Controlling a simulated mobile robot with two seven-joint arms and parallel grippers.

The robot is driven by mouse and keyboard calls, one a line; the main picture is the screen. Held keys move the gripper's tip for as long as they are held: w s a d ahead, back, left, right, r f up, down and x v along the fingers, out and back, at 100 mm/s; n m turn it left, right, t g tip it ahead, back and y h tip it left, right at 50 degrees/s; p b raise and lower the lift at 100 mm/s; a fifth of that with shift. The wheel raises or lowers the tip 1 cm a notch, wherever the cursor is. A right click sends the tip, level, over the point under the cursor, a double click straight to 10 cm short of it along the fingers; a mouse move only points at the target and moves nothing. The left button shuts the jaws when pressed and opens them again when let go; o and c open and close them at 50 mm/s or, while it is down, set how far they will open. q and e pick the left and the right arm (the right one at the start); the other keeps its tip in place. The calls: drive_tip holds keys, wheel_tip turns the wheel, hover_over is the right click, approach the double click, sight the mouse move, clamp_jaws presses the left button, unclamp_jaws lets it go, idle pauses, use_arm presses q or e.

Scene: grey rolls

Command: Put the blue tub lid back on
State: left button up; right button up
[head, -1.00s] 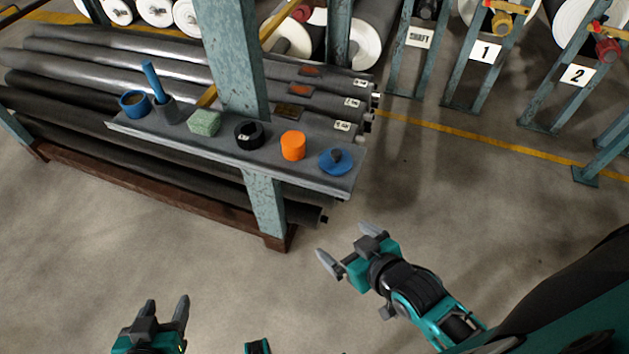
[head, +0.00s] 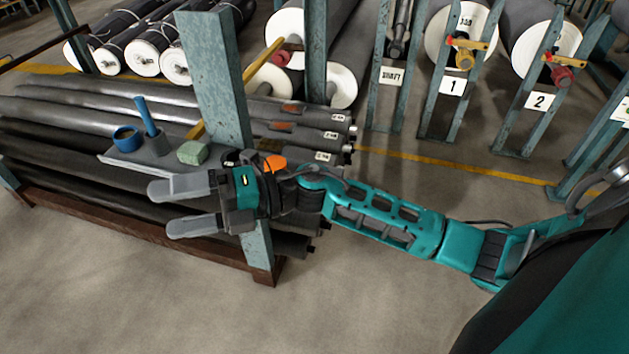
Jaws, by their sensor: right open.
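The open blue tub (head: 127,139) stands at the left end of the grey shelf (head: 118,158). The blue lid, which lay at the shelf's right end earlier, is hidden now behind my right arm. My right gripper (head: 160,208) reaches in from the right across the front of the shelf. Its two fingers point left, spread apart with nothing between them, nearer to the camera than the shelf and below the tub in the picture. My left gripper is out of view.
Next to the tub are a grey cup (head: 156,143) with a blue-handled tool and a green block (head: 193,153). An orange item (head: 275,163) shows partly above my gripper. A steel post (head: 214,85) rises behind the shelf. Dark rolls (head: 80,95) lie behind it.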

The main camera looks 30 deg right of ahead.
drive_tip(key=w+d+f+n+g+h, duration=0.2)
drive_tip(key=d+f+n+g+h, duration=0.3)
drive_tip(key=d+n+h, duration=0.55)
drive_tip(key=w+d+r+h, duration=0.2)
drive_tip(key=d+h, duration=0.2)
drive_tip(key=d, duration=0.5)
drive_tip(key=w+d+r+h, duration=0.2)
drive_tip(key=d+h, duration=0.2)
drive_tip(key=d, duration=0.4)
drive_tip(key=shift+n, duration=0.35)
wheel_tip(320, 180, down, 6)
drive_tip(key=shift+s+f+b, duration=0.1)
drive_tip(key=shift+b, duration=0.25)
drive_tip(key=shift+w+a+f, duration=0.1)
drive_tip(key=shift+f, duration=0.95)
drive_tip(key=shift+w+a+f, duration=0.1)
drive_tip(key=shift+w+f, duration=0.05)
drive_tip(key=shift+f, duration=0.85)
drive_tip(key=shift+w+a+f, duration=0.1)
drive_tip(key=shift+f, duration=0.95)
drive_tip(key=shift+c, duration=0.2)
drive_tip(key=c, duration=1.2)
drive_tip(key=shift+r, duration=0.1)
